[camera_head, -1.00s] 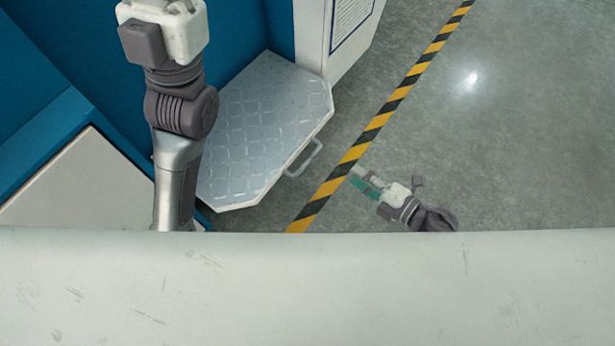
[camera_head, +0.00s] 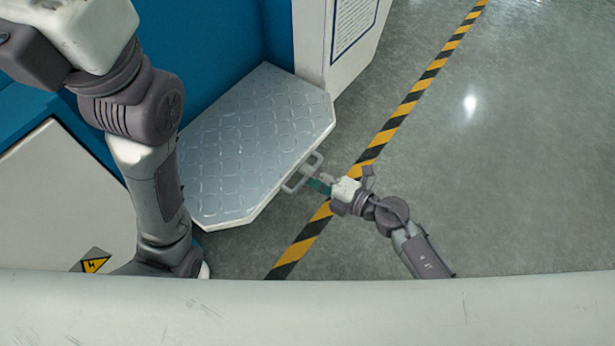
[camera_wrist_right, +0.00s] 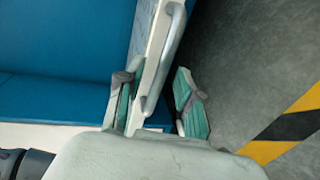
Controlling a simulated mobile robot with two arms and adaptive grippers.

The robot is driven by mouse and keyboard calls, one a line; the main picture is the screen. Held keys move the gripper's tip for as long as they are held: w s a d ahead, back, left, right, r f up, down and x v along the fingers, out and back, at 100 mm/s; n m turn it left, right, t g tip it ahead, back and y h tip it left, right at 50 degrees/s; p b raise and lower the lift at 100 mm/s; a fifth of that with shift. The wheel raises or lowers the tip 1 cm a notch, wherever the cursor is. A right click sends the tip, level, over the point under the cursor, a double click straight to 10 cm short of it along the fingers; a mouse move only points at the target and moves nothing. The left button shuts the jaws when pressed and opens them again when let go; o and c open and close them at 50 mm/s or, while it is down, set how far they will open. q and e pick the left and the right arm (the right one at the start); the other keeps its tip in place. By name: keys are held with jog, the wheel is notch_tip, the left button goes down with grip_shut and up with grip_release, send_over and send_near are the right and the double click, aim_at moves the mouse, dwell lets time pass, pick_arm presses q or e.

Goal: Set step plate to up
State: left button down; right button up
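The step plate (camera_head: 255,135) is a grey, textured panel lying flat, folded out from the blue machine. A light grey handle (camera_head: 303,172) sticks out from its right edge. My right gripper (camera_head: 320,185) is at this handle. In the right wrist view, its two green-padded fingers (camera_wrist_right: 158,105) are spread apart. The handle (camera_wrist_right: 172,55) and the plate's edge run down into the gap between them. I cannot tell whether the fingers touch the handle. My left arm shows at the left of the head view, but its gripper is out of view.
The blue machine wall (camera_head: 215,45) stands behind the plate, and a white cabinet with a label (camera_head: 335,45) stands beside it. A yellow-black floor stripe (camera_head: 395,120) passes right of the plate. The grey floor (camera_head: 530,150) further right is clear.

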jog(key=shift+w+a+f, duration=0.1)
jog(key=shift+w+a, duration=0.25)
jog(key=shift+a, duration=0.2)
grip_shut()
